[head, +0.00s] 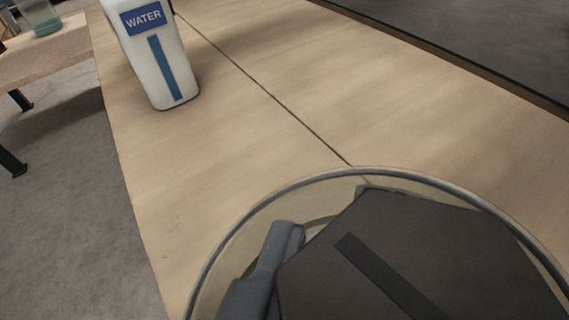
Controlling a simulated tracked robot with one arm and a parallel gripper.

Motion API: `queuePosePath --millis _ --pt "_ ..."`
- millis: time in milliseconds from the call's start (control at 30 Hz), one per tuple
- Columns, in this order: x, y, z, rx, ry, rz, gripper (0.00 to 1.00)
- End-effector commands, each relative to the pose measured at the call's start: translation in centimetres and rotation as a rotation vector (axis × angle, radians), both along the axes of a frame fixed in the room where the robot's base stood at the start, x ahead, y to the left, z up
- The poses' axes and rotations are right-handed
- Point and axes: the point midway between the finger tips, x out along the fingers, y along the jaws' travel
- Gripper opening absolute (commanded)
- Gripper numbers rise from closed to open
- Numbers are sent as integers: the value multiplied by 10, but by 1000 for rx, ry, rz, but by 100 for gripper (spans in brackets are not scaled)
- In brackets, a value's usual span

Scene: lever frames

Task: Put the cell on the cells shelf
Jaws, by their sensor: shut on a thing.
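The dark body of my gripper (290,245) fills the bottom right, with one grey finger showing at its left. A large round thing with pale, see-through walls and a grey rim (225,245) surrounds the gripper close to the camera. It looks like the held thing and may be the cell, but no label shows. My gripper is shut; its body hides the grip and most of the held thing. I cannot tell whether the round thing touches the table. No shelf marked for cells is in view.
A white bottle labelled WATER (155,55) stands on the wooden table (330,80), beyond the gripper to the left. A dark seam crosses the bare tabletop. Another bench (50,55) with a container of teal liquid (40,17) is at top left. Grey floor lies between.

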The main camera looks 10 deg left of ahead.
Motion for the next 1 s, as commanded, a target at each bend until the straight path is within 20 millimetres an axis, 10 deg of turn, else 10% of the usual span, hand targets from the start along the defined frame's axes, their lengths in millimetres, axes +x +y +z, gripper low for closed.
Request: queuePosePath --millis 400,1000 --pt "47 20 -4 -1 -5 1 0" --pt "51 20 -39 -1 -5 -1 0"
